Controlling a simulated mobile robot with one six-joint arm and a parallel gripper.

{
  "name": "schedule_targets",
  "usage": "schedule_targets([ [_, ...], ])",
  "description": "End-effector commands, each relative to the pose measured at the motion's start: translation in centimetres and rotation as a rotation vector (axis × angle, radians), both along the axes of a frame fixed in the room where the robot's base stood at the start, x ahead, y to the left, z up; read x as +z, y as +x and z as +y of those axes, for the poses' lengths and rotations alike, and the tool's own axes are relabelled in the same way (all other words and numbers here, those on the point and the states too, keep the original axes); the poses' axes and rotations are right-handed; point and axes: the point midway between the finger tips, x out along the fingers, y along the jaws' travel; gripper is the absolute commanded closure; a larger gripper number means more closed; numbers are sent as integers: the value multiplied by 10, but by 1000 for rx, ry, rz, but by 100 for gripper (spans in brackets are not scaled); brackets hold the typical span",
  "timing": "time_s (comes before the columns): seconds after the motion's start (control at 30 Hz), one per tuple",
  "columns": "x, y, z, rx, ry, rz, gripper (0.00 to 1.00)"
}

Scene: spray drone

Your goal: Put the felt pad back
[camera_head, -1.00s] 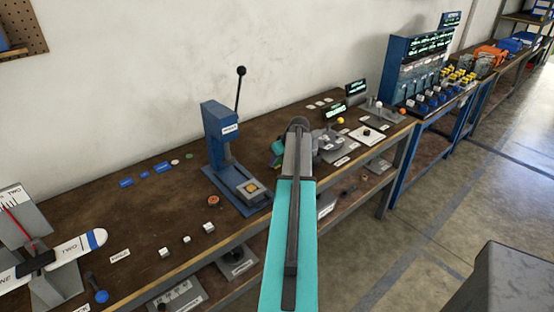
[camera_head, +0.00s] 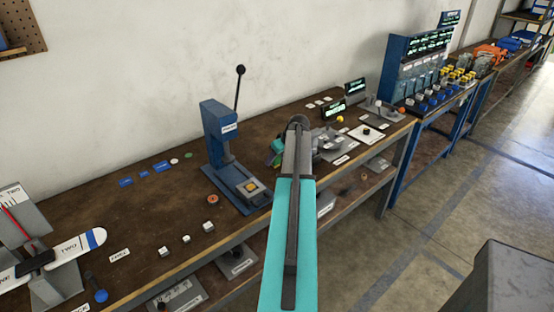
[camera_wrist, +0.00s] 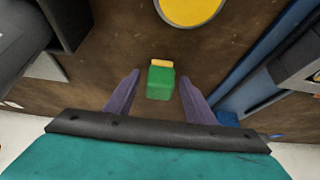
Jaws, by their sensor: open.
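A small green block (camera_wrist: 160,86) with an orange-tan strip along its far end lies on the brown bench in the wrist view. It may be the felt pad, but I cannot tell for sure. My gripper (camera_wrist: 160,77) is open, with its two purple fingers spread on either side of the block; I see a gap on both sides. In the head view my arm hides the block and most of the gripper.
A yellow disc (camera_wrist: 189,8) lies beyond the block. A blue press (camera_head: 222,150) with a tall lever stands on the bench left of my arm. A grey device (camera_head: 328,140) stands to the right. Small white blocks (camera_head: 186,239) sit near the front edge.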

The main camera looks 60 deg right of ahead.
Motion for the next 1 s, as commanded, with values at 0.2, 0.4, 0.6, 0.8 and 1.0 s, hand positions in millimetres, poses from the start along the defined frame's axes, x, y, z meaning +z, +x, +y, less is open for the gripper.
schedule_targets([
  [0.2,18,-11,4,0,-1,-1,50],
  [0.4,41,-24,8,-1,-2,-1,50],
  [0.6,63,-35,12,0,-1,-1,50],
  [0.8,83,-47,16,0,-1,-1,50],
  [1.0,97,-54,18,0,0,0,50],
])
